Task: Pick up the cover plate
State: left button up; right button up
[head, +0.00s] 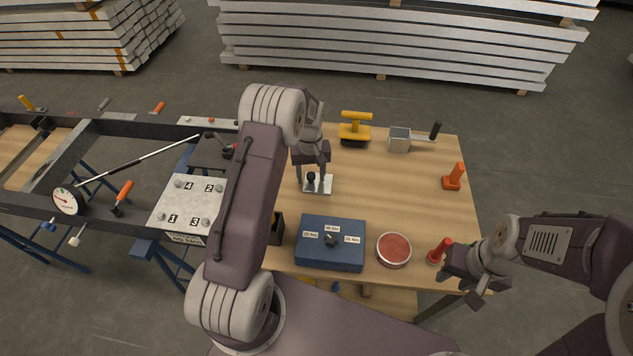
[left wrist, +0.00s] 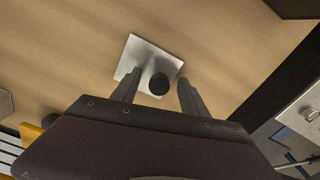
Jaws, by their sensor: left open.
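The cover plate (head: 326,186) is a small light-metal square with a dark round knob, lying on the wooden table. It also shows in the left wrist view (left wrist: 142,56), with its black knob (left wrist: 159,84) between the fingertips. My left gripper (head: 312,184) is open over the plate, pointing down, one finger on each side of the knob. I cannot tell whether the fingers touch it. My right gripper (head: 474,289) is by the table's front right edge, away from the plate; its jaws are too unclear to read.
A blue box (head: 330,258) and a round red-topped tin (head: 394,250) stand at the front of the table (head: 400,195). A yellow-handled tool (head: 355,130), a grey metal box (head: 399,140) and orange-red pieces (head: 454,177) stand around. A steel frame with a numbered plate (head: 190,203) lies left.

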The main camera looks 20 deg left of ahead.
aim_at(311, 175)
pick_arm(q)
jog(key=shift+f, duration=0.2)
grip_shut()
jog(key=shift+r, duration=0.1)
notch_tip(311, 175, up, 4)
jog(key=shift+w+r, duration=0.1)
jog(key=shift+r, duration=0.05)
jog(key=s+d+r, duration=0.6)
jog(key=d, duration=0.4)
jog(key=shift+r, duration=0.3)
jog(key=c, duration=0.6)
grip_release()
jog(key=shift+w+d, duration=0.1)
grip_shut()
